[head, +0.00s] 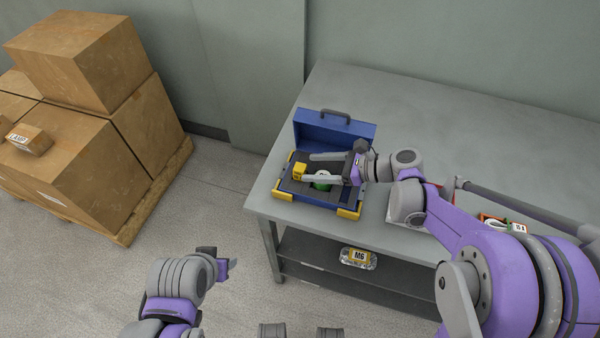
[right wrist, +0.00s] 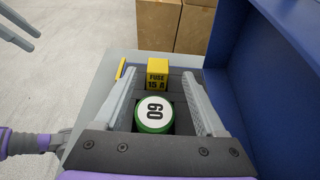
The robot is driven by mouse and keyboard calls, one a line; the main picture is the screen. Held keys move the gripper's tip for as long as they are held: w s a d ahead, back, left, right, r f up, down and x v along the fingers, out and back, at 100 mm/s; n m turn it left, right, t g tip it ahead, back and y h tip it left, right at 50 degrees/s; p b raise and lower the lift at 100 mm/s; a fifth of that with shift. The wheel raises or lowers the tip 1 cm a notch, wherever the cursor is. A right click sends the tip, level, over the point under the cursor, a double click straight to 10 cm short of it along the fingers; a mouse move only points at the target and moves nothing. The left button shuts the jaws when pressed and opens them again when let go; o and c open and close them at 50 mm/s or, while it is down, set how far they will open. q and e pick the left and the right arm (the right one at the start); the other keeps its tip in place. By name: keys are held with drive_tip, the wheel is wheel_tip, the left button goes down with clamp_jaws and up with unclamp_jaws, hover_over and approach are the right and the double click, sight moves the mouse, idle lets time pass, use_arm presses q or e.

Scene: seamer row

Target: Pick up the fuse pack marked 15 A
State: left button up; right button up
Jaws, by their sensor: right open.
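The fuse pack (right wrist: 157,76) is a small yellow block with black lettering "FUSE 15 A" in the right wrist view. It sits in the open blue toolbox and also shows in the head view (head: 299,171). My right gripper (head: 308,168) is open inside the toolbox, its fingers pointing at the fuse pack. In the right wrist view its two fingers (right wrist: 156,90) lie to either side, with the pack just beyond or between their tips; I cannot tell which. My left gripper (head: 218,262) is low at the left, over the floor, away from the toolbox; its jaw state is unclear.
A green roll with a white top marked 60 (right wrist: 154,112) lies between my right fingers, nearer the palm. The blue toolbox (head: 340,130) stands on the grey bench (head: 420,110). A packet marked M6 (head: 358,258) lies on the lower shelf. Cardboard boxes (head: 80,120) stand left.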

sight(305, 168)
drive_tip(key=x, duration=0.5)
drive_tip(key=shift+s+f, duration=0.1)
clamp_jaws()
